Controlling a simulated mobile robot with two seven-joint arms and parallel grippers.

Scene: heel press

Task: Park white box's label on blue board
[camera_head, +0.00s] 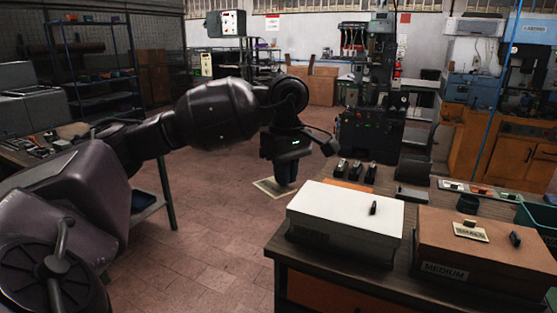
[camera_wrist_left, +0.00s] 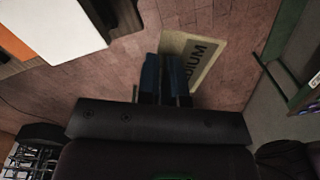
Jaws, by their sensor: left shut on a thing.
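My left gripper (camera_head: 287,180) hangs over the floor, left of the workbench. It is shut on a beige label card (camera_head: 268,188) and holds it clear of the bench. In the left wrist view the fingers (camera_wrist_left: 165,78) grip the card (camera_wrist_left: 203,65), which has dark lettering ending in "DIUM". My right gripper is not in view.
A brown box (camera_head: 450,240) marked "MEDIUM" stands right of the white box, with a "SMALL" card (camera_head: 470,231) on top. Several dark blocks (camera_head: 356,171) stand behind the white box. A left bench (camera_head: 158,206) has green legs. Open floor lies between the benches.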

